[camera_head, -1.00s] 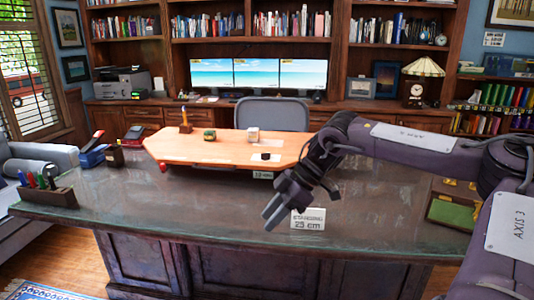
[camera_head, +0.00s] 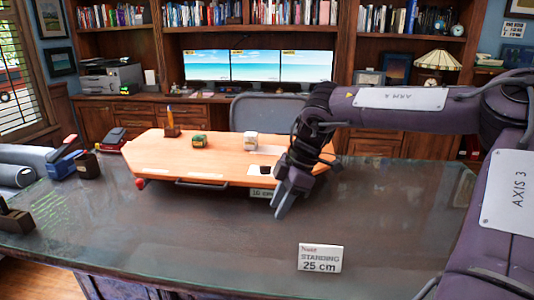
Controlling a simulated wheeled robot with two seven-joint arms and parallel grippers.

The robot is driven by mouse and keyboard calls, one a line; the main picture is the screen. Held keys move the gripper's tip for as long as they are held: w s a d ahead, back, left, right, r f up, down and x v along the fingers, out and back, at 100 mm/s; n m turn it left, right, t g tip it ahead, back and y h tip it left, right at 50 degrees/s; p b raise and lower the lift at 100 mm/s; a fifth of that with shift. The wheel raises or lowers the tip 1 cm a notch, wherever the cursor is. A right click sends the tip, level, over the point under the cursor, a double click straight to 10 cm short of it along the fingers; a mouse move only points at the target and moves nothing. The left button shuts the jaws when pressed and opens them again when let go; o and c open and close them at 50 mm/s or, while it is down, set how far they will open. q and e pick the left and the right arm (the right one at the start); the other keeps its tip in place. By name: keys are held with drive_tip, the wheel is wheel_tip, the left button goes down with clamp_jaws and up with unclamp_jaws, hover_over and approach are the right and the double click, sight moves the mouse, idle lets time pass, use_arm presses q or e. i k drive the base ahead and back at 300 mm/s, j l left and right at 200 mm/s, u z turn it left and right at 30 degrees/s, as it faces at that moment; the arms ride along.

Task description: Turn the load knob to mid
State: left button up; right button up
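An orange wooden riser board (camera_head: 210,163) stands on the glass-topped desk. A small red knob (camera_head: 140,183) shows at its left front corner, and a dark handle (camera_head: 202,184) runs along its front. A small black piece (camera_head: 265,169) lies on a pale patch near its right end. I cannot tell which of these is the load knob. My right gripper (camera_head: 284,204) hangs at the riser's right front edge, fingers pointing down, and hides part of that end. No contact is clear. Whether its fingers are apart is not clear. My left gripper is not in view.
A card (camera_head: 319,258) reading 25 cm stands on the desk front. Staplers lie at left.

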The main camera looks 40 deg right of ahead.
sight(265, 169)
drive_tip(key=i+l, duration=0.6)
drive_tip(key=l, duration=0.2)
drive_tip(key=i+l, duration=0.25)
drive_tip(key=l, duration=0.15)
